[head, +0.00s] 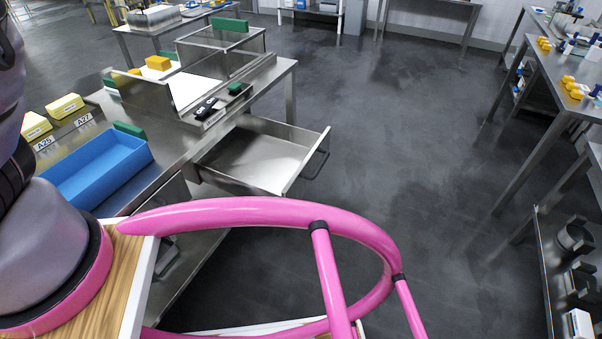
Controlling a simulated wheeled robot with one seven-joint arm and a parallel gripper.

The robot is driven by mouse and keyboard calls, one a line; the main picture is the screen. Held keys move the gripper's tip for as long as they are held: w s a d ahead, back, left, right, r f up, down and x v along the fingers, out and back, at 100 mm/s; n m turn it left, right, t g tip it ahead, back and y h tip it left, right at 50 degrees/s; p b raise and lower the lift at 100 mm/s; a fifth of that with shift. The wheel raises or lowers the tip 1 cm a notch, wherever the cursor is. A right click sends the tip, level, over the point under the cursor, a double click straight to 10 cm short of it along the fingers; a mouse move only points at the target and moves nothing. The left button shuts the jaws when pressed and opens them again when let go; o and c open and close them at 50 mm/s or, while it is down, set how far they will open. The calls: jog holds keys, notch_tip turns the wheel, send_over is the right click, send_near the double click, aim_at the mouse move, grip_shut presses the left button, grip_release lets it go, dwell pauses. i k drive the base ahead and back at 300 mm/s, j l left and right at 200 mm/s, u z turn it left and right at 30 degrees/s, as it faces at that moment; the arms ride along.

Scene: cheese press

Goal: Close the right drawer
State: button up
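The right drawer (250,161) is a shallow metal drawer. It is pulled well out from under the steel worktable (180,137), with its dark bar handle (321,160) on the front facing the aisle. The inside of the drawer looks empty. My gripper is not in view; only part of my arm shows at the left edge.
A blue tray (98,170), yellow blocks (66,106) and a metal-walled box (222,45) with a green block on it stand on the worktable. The grey floor (420,120) right of the drawer is clear. Another workbench (566,75) runs along the right.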

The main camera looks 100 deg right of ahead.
aim_at(253, 156)
jog(key=k+j+z, duration=0.2)
jog(key=k+j, duration=0.15)
jog(key=j, duration=0.15)
jog(key=k+j+z, duration=0.25)
jog(key=k+j, duration=0.15)
jog(key=z, duration=2.65)
jog(key=i+l+u, duration=0.15)
jog(key=i+j, duration=0.05)
